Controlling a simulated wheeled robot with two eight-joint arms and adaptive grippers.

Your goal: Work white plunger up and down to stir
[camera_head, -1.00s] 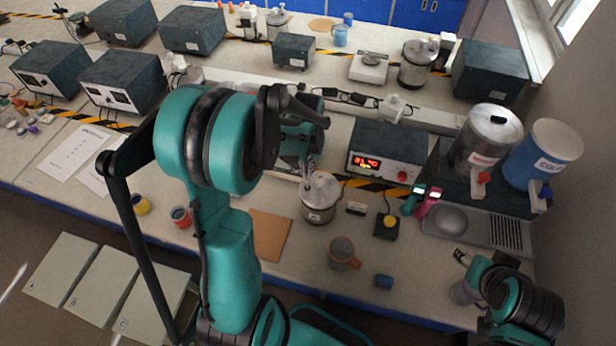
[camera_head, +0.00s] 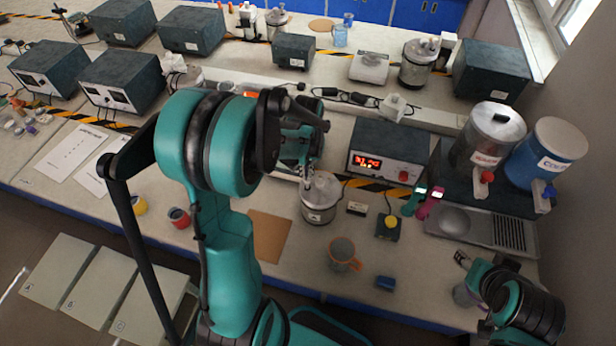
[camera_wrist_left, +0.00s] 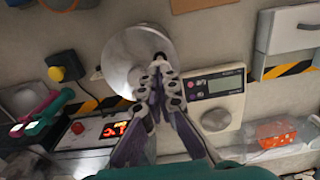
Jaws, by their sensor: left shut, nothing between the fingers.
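A metal can with a pale lid (camera_head: 320,197) stands upright on the bench in the head view. It shows from above in the left wrist view (camera_wrist_left: 118,72). My left gripper (camera_head: 306,184) hangs over the left side of this lid.
A power box with red digits (camera_head: 385,158) stands behind the can. A mug with an orange handle (camera_head: 342,254), a yellow-button box (camera_head: 388,227) and a blue block (camera_head: 385,283) lie in front and to the right.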

